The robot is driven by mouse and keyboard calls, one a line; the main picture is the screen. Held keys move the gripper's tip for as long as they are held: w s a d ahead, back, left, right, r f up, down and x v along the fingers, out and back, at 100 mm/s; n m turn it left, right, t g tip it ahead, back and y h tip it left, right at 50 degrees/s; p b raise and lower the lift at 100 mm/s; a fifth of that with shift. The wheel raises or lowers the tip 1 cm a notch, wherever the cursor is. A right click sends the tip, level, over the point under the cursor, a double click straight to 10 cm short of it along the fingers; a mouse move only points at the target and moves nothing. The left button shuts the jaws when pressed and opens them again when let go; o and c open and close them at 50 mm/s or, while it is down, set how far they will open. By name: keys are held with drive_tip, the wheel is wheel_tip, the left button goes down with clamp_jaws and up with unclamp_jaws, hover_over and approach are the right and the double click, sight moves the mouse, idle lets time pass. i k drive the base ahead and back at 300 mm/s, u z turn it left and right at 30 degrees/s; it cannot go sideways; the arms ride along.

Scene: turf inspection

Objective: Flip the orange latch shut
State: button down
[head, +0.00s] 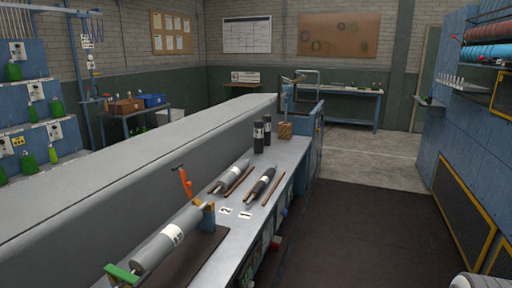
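The orange latch (184,182) stands raised and slightly tilted, above the far end of a grey roller (172,236) on the long bench. Beside it, a tan and blue bracket (206,214) is at the roller's far end. A green piece (122,273) is at the roller's near end. The latch is apart from the roller's top in this view, and its hinge is too small to make out.
Two more rollers (232,177) (261,187) lie farther along the bench (290,150) beside thin brown rods. A long grey cover (130,165) runs behind. The dark floor mat (370,235) is clear.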

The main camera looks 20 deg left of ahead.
sight(187, 184)
drive_tip(key=u, duration=0.05)
drive_tip(key=i, duration=2.05)
drive_tip(key=u, duration=1.9)
